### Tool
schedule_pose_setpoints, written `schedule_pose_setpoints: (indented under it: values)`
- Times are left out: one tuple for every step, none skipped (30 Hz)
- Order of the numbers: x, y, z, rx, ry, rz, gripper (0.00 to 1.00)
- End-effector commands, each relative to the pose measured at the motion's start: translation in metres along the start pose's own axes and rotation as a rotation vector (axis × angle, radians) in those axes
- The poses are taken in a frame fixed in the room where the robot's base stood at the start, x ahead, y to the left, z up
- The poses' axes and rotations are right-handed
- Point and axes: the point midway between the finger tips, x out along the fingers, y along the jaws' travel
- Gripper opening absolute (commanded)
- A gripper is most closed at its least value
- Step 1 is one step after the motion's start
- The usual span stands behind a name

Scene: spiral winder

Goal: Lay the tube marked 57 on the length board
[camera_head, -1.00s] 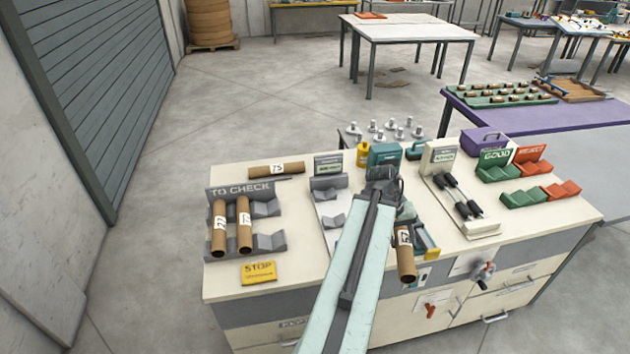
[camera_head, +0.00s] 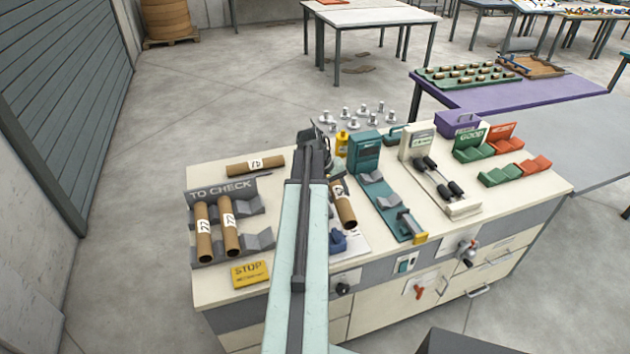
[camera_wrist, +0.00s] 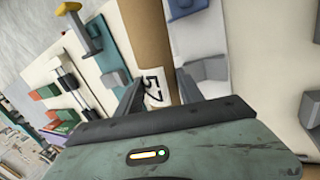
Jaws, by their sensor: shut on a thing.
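My gripper (camera_wrist: 158,90) is shut around the brown cardboard tube (camera_wrist: 149,38), whose white label reads 57 in the wrist view. In the head view this tube (camera_head: 344,206) sticks out to the right of my arm, which hides the fingers. It appears over the white board with grey cradles (camera_wrist: 207,70) and a blue block (camera_wrist: 187,8). Whether it touches anything below, I cannot tell. My arm covers most of that board and any sign on it in the head view. A teal board (camera_head: 388,205) with cradles and a slide lies to the right.
Two tubes (camera_head: 229,228) lie in the TO CHECK rack (camera_head: 270,240) at left. Another tube (camera_head: 255,166) lies behind it. A roller board (camera_head: 463,209) and green (camera_head: 500,176) and red (camera_head: 535,165) cradles occupy the right.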

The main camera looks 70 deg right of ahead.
Motion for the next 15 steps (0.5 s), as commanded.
schedule_pose_setpoints:
  values:
    - [-0.006, -0.013, -0.029, -0.031, 0.012, 0.000, 0.00]
    - [-0.009, -0.021, -0.040, -0.047, 0.018, 0.000, 0.00]
    - [-0.013, -0.029, -0.052, -0.065, 0.026, 0.000, 0.00]
    - [-0.016, -0.035, -0.060, -0.077, 0.030, 0.000, 0.00]
    - [-0.018, -0.040, -0.066, -0.086, 0.034, 0.000, 0.00]
    - [-0.020, -0.046, -0.072, -0.096, 0.038, 0.000, 0.00]
    - [-0.022, -0.049, -0.076, -0.102, 0.040, 0.000, 0.00]
    - [-0.022, -0.051, -0.078, -0.106, 0.042, 0.000, 0.00]
    - [-0.023, -0.053, -0.080, -0.109, 0.043, 0.000, 0.00]
    - [-0.024, -0.054, -0.080, -0.111, 0.044, 0.000, 0.00]
    - [-0.024, -0.055, -0.080, -0.111, 0.044, 0.000, 0.00]
    - [-0.024, -0.055, -0.080, -0.111, 0.044, 0.000, 0.00]
    - [-0.023, -0.055, -0.080, -0.111, 0.044, 0.000, 0.00]
    - [-0.023, -0.055, -0.079, -0.111, 0.044, 0.000, 0.00]
    - [-0.021, -0.055, -0.079, -0.111, 0.044, 0.000, 0.00]
